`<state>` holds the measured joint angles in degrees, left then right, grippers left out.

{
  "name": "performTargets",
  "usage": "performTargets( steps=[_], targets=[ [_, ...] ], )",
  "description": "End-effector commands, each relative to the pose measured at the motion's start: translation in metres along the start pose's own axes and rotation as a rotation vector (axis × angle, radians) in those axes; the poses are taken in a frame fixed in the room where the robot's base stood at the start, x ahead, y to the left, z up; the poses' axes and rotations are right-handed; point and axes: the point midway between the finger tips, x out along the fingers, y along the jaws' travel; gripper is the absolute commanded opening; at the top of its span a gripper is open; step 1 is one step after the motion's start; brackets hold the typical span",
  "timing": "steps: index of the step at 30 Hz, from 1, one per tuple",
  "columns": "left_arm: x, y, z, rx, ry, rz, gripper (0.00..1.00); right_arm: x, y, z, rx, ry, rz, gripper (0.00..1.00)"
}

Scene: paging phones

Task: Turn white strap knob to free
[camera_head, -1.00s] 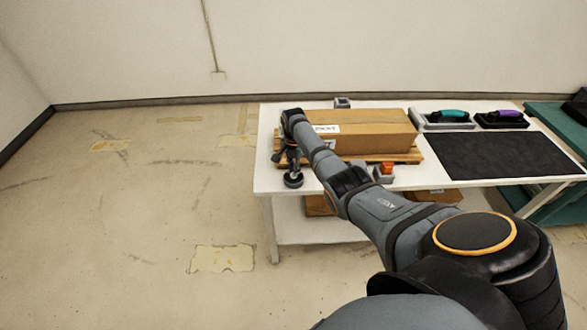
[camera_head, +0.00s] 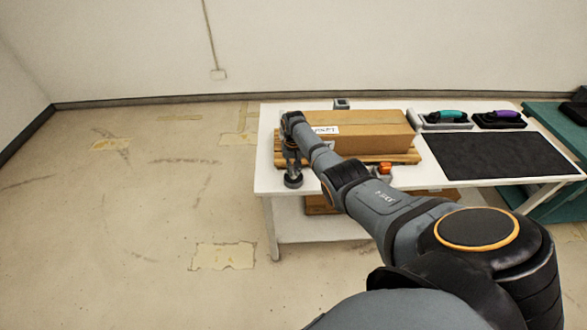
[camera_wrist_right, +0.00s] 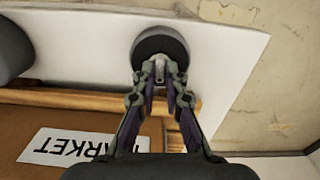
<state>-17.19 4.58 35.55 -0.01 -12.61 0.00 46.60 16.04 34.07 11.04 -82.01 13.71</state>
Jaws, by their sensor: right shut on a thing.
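A round dark base (camera_wrist_right: 160,42) stands at the table's left front corner, beside the pallet; it also shows in the head view (camera_head: 293,182). A small pale knob (camera_wrist_right: 160,70) shows at its near side in the right wrist view. My right gripper (camera_wrist_right: 159,75) reaches it from above with its fingertips closed on the pale knob. In the head view the right gripper (camera_head: 292,165) is small, and the knob is hidden by it. The knob's exact setting cannot be read. My left gripper is out of view.
A cardboard box (camera_head: 370,130) with a white label lies on a wooden pallet (camera_head: 408,157). An orange knob (camera_head: 385,168) stands at the pallet's front, and a grey device (camera_head: 341,103) behind it. A black mat (camera_head: 490,155) and two handled tools lie right.

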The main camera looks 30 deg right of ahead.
Motion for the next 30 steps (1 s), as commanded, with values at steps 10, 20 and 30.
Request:
performTargets(
  steps=[10, 20, 30],
  targets=[
    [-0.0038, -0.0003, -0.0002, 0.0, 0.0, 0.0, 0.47, -0.0015, 0.0, -0.0012, -0.324, 0.003, 0.0, 0.0],
    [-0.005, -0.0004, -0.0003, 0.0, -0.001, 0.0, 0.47, -0.0014, -0.0002, -0.0015, -0.571, 0.005, 0.001, 0.0],
    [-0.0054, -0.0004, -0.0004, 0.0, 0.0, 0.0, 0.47, -0.0015, -0.0005, -0.0017, -0.7, 0.006, 0.001, 0.0]
  ],
)
